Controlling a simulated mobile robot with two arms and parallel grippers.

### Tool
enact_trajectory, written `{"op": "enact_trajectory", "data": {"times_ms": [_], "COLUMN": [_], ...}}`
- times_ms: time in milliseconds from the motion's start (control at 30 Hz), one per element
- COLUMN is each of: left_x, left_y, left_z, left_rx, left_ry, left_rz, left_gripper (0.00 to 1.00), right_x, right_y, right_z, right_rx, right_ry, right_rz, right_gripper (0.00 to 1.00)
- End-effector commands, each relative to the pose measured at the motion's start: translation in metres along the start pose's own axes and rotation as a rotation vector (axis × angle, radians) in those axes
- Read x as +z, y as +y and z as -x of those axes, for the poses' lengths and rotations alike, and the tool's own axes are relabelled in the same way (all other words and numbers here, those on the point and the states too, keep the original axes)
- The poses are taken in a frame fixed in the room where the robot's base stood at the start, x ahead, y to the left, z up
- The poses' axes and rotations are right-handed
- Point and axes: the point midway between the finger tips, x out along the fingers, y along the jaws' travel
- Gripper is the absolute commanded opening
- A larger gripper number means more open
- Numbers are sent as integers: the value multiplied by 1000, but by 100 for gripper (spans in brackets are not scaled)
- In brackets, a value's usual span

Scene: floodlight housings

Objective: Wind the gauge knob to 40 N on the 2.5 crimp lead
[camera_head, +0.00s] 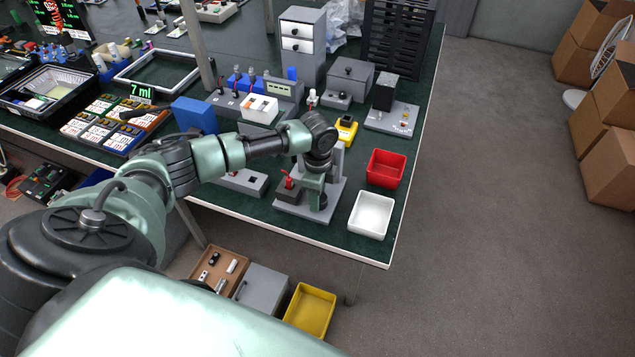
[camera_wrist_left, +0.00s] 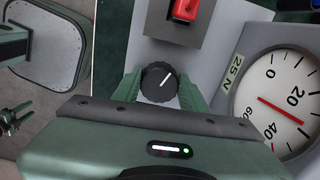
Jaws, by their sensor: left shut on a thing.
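My left gripper (camera_head: 318,203) reaches down over a grey test stand (camera_head: 330,213) near the table's front right corner. In the left wrist view, the gripper (camera_wrist_left: 160,90) is shut on a black round knob (camera_wrist_left: 158,83) with a white pointer line, one green finger on each side. Beside it is a round white gauge (camera_wrist_left: 284,88) marked 0, 20, 40 and 60. Its red needle points between 20 and 40, a little past 20. A label (camera_wrist_left: 236,70) reads 25 N. A red clamp piece (camera_wrist_left: 185,9) sits on a dark block above the knob. I cannot make out a crimp lead.
A white tray (camera_head: 371,215) and a red tray (camera_head: 386,168) stand right of the stand, close to the table edge. A yellow device (camera_head: 346,130) and a grey box (camera_head: 350,77) stand behind. A yellow bin (camera_head: 309,311) is below the table.

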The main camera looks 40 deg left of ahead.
Motion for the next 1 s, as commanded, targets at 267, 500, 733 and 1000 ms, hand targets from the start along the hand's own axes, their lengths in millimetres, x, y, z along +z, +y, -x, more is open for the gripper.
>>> {"op": "enact_trajectory", "data": {"times_ms": [267, 500, 733, 1000], "left_x": [-1, -1, -1, -1], "left_y": [-2, -2, -2, -2], "left_z": [2, 2, 2, 2], "left_rx": [-3, -4, -4, -4], "left_ry": [3, 3, 3, 3], "left_rz": [-109, -140, -142, -141], "left_gripper": [2, 2, 2, 64], "right_x": [-1, -2, -2, -2], "right_y": [-2, -2, -2, -2], "right_z": [6, 7, 7, 6], "right_rx": [-2, -2, -2, -2], "right_ry": [1, 1, 1, 1], "right_rz": [-1, -1, 0, 0], "right_gripper": [46, 46, 46, 46]}}
